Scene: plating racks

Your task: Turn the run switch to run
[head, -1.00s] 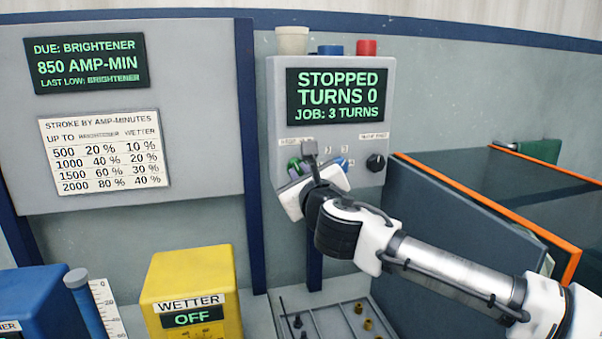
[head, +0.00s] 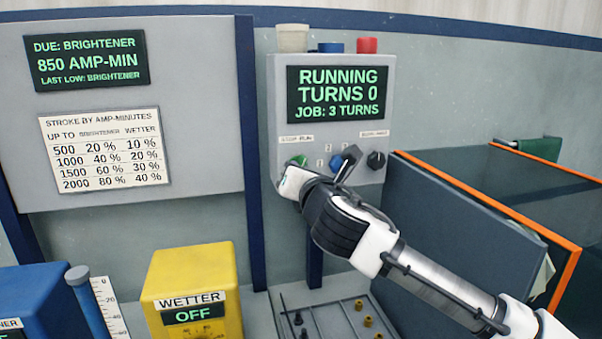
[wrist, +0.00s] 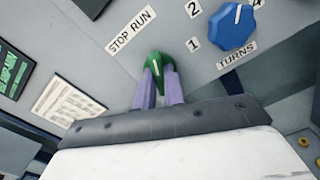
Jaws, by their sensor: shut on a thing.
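The run switch is a green knob (wrist: 158,67) with a white pointer line, beside a "STOP RUN" label (wrist: 131,29) in the wrist view. My gripper (wrist: 159,83) is shut on this knob, one finger on each side. In the head view the green knob (head: 297,160) is mostly hidden behind my gripper (head: 290,172). The display (head: 338,94) above reads "RUNNING, TURNS 0, JOB: 3 TURNS".
A blue turns knob (wrist: 231,27) sits to the right of the switch. A black knob (head: 376,161) is at the panel's right. A dark orange-edged tank (head: 470,230) stands right of the panel, near my arm. A yellow wetter unit (head: 193,270) stands lower left.

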